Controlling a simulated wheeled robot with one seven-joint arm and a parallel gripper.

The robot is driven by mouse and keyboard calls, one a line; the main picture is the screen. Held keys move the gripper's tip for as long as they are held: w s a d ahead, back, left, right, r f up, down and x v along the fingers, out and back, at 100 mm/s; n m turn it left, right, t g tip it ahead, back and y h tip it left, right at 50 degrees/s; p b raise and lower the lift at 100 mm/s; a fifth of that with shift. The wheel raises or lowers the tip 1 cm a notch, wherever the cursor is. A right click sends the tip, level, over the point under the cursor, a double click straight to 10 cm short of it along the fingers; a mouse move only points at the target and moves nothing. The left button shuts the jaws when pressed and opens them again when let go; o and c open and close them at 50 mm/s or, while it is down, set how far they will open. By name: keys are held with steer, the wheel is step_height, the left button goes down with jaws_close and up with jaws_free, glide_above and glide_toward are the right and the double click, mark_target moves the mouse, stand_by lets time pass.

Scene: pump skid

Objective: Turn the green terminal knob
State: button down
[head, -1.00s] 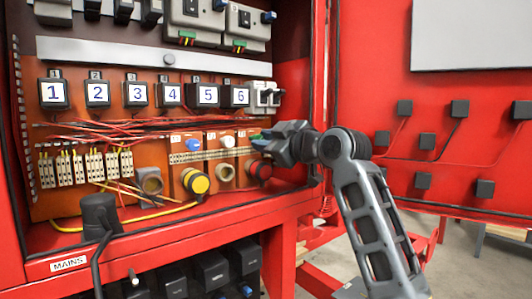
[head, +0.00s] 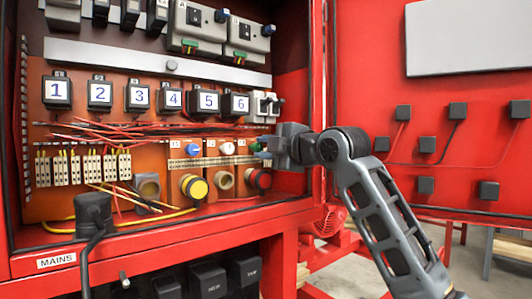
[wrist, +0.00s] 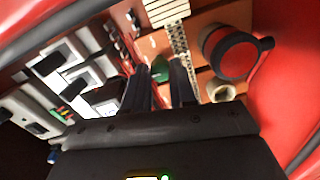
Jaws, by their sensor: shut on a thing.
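The green terminal knob (head: 256,147) is small and sits at the right end of the terminal row inside the red cabinet. It is mostly hidden by my gripper (head: 265,153) in the head view. In the wrist view the green knob (wrist: 160,68) shows between the two dark fingers of my gripper (wrist: 160,82). The fingers are shut on it, one on each side. The exact contact at the fingertips is too small to see.
A red round button (head: 259,179) is just below my gripper, and a yellow one (head: 195,187) is further left. A blue knob (head: 193,145) and a white knob (head: 227,148) share the row. The open red door (head: 440,145) is right of my arm.

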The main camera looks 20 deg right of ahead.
steer(key=shift+a+f, duration=0.1)
stand_by(0.5)
steer(key=c, duration=0.9)
jaws_free()
steer(key=shift+v, duration=3.95)
